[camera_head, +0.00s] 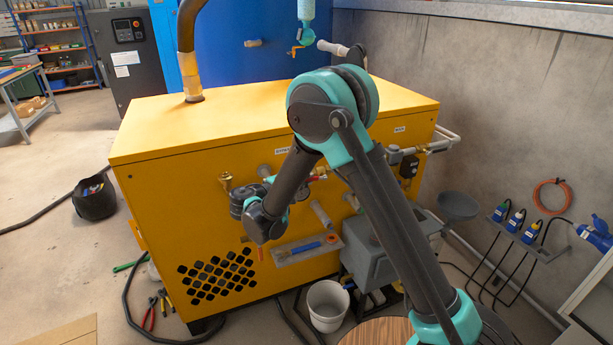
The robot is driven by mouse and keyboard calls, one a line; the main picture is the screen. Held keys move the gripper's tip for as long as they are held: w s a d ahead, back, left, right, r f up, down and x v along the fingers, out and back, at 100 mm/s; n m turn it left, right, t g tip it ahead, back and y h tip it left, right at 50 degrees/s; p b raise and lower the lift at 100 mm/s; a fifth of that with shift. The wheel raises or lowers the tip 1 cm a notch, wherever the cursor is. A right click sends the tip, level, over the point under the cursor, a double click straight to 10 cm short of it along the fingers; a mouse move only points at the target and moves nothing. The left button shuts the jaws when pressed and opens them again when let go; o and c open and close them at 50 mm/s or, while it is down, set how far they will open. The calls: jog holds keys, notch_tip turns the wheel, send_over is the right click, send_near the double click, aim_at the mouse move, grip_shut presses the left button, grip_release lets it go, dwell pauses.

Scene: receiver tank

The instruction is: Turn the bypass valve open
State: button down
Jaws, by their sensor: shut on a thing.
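The yellow cabinet (215,130) carries valves and pipe fittings on its front face. A small label (199,150), too small to read surely, sits above a brass fitting (226,181) at the left of this group, which I take for the bypass valve. A red handle (318,178) shows to the right, behind my arm. My gripper (245,198) is a dark shape against the panel, just beyond my wrist and close to the brass fitting. It is shut on what seems to be the bypass valve's handle. The fingertips and the handle's angle are hidden.
A white bucket (327,306) stands on the floor in front of the cabinet. A grey box (378,248) and a funnel (457,206) are at the right. A blue-handled tool (306,247) lies on a ledge. A black hose (127,290) crosses the floor at left.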

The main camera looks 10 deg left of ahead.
jog(key=shift+f+n+t+h, duration=0.4)
jog(key=shift+f+t+h, duration=0.1)
jog(key=shift+f+t, duration=0.2)
jog(key=c, duration=1.5)
grip_release()
jog(key=shift+s, duration=0.1)
jog(key=v, duration=1.1)
jog(key=shift+s+a, duration=0.3)
jog(key=shift+f, duration=0.15)
